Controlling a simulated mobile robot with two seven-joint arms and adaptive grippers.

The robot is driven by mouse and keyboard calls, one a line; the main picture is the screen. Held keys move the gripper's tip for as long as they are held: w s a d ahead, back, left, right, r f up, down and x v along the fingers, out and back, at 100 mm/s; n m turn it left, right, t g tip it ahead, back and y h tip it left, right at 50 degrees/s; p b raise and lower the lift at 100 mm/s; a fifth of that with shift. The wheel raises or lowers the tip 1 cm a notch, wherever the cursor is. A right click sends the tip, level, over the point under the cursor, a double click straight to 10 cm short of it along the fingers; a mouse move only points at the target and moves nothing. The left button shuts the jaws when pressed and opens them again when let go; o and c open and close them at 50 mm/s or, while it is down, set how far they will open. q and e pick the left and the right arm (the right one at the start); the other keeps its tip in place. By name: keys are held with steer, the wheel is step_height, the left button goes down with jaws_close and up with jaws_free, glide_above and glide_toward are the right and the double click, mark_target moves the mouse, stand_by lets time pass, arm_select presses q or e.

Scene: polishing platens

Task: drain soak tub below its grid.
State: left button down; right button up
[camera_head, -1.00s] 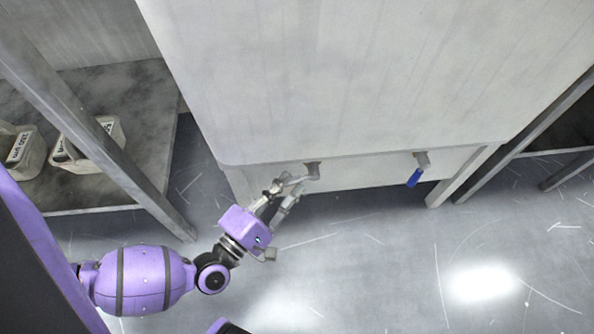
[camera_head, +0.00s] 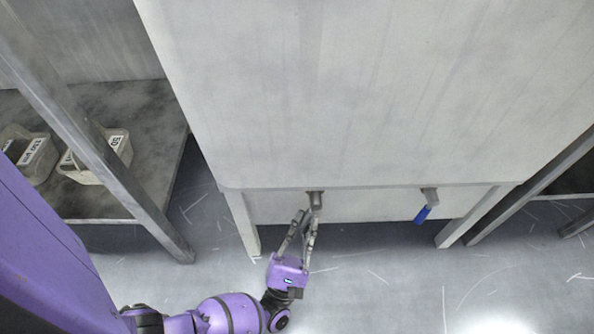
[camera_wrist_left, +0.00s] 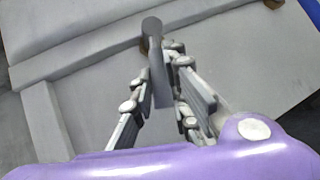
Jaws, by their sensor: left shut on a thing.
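The soak tub (camera_head: 350,100) is a large pale grey tank that fills the upper middle of the head view; its grid is not visible. Two valves stick out under its front lower edge. The left one, a grey drain valve (camera_head: 315,196), has a plain grey lever (camera_wrist_left: 161,85), which points down in the head view. My left gripper (camera_head: 308,217) is shut on this lever, with a finger on each side of it in the left wrist view. The right valve (camera_head: 430,195) has a blue handle (camera_head: 422,214) hanging down, untouched. My right gripper is not in view.
A grey shelf (camera_head: 110,205) with labelled bins (camera_head: 118,148) stands on the left, its post (camera_head: 150,215) near my arm. Tub legs (camera_head: 243,225) stand either side of the valves. The floor in front is clear.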

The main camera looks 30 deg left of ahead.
arm_select(q)
steer(key=shift+w+d+f+n+g+y, duration=0.1)
steer(key=shift+w+d+n+y, duration=0.15)
steer(key=shift+n+y, duration=0.9)
steer(key=shift+w+d+f+n+g+y, duration=0.15)
steer(key=shift+d+n+y, duration=0.25)
steer(key=shift+n+y, duration=0.75)
steer(key=shift+w+d+r+n+g+y, duration=0.1)
steer(key=shift+w+d+n+y, duration=0.15)
steer(key=shift+n+y, duration=0.85)
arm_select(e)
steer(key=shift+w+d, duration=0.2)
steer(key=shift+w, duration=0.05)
arm_select(q)
steer(key=shift+n, duration=0.4)
steer(key=c, duration=2)
jaws_free()
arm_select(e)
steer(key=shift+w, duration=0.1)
arm_select(q)
steer(key=shift+m, duration=0.3)
